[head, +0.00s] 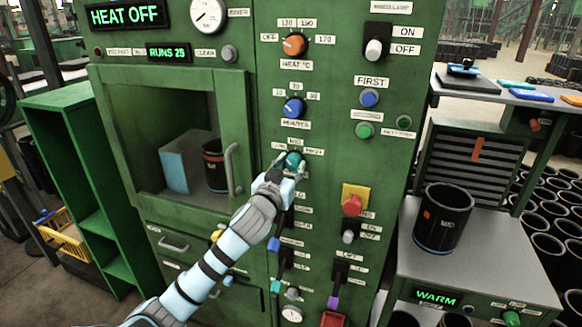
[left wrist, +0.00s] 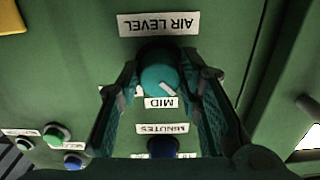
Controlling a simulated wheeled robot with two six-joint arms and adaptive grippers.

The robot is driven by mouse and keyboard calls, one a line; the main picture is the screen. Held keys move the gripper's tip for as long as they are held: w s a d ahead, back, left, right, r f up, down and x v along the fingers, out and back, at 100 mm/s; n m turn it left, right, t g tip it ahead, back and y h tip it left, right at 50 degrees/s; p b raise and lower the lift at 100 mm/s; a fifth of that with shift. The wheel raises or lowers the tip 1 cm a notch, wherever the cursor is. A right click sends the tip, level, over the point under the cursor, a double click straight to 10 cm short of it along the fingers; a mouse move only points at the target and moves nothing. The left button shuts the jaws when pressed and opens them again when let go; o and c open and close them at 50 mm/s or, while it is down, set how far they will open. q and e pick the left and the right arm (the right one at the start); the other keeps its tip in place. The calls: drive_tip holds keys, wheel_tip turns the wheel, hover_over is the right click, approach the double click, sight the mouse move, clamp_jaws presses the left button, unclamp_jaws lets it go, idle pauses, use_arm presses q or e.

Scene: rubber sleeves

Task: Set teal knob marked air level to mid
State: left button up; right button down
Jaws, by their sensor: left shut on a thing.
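The teal knob (head: 293,160) is on the green machine's front panel, below the blue knob. In the left wrist view, which is upside down, the teal knob (left wrist: 157,72) has an AIR LEVEL label (left wrist: 159,24) on one side and a MID label (left wrist: 161,103) on the other. Its white pointer line sits on the MID side but slants to the picture's right, off the label's middle. My left gripper (head: 290,167) is shut on the teal knob, with one finger on each side in the left wrist view (left wrist: 159,88). My right gripper is not in view.
A blue knob (head: 293,108) marked minutes and an orange knob (head: 293,44) are above on the panel. A red stop button on a yellow plate (head: 354,196), green and blue buttons, and several switches sit around. An oven window with a handle (head: 232,168) is left.

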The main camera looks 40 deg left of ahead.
use_arm(q)
drive_tip(key=m+p, duration=0.3)
drive_tip(key=shift+r+m+p, duration=0.2)
drive_tip(key=shift+m+p, duration=0.15)
drive_tip(key=shift+m, duration=0.05)
drive_tip(key=m+p, duration=0.2)
drive_tip(key=m, duration=0.1)
drive_tip(key=shift+m+p, duration=0.55)
drive_tip(key=shift+m, duration=0.25)
drive_tip(key=shift+f, duration=0.1)
drive_tip(key=o, duration=1.2)
drive_tip(key=shift+c, duration=0.2)
drive_tip(key=shift+f, duration=0.1)
